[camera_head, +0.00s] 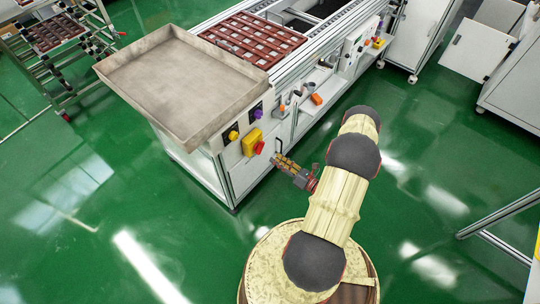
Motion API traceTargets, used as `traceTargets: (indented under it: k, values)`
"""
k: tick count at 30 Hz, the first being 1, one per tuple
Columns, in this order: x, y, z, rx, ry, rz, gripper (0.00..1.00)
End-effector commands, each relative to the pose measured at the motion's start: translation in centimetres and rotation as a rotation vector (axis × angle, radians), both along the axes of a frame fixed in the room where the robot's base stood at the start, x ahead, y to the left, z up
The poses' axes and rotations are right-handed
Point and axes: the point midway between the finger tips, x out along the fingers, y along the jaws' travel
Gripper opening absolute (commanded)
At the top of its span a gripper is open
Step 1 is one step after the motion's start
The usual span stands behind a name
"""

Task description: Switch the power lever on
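A yellow switch box (250,139) with a red lever (259,148) is on the front panel of the conveyor bench, below the grey tray. The lever's exact position is too small to read. My gripper (277,158) is just right of and slightly below the red lever in the picture, pointing left toward the bench. It looks apart from the lever. The fingers show small and close together, so I cannot tell whether they are open or shut. No object shows in them.
A yellow-ringed knob (233,135) and a purple knob (256,113) sit near the switch box. A grey tray (150,52) overhangs the panel. Orange-handled tools (316,99) hang farther right. Green floor (420,140) is clear right of my arm.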

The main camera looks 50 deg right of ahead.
Motion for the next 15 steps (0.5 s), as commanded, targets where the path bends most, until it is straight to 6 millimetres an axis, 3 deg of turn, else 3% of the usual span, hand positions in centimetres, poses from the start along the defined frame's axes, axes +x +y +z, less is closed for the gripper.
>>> traceTargets:
  k: [6, 15]
  values:
    - [-2.4, -0.3, 0.0, 0.000, 0.000, -0.001, 0.32]
    - [-2.9, -0.2, 0.0, 0.000, 0.000, 0.000, 0.32]
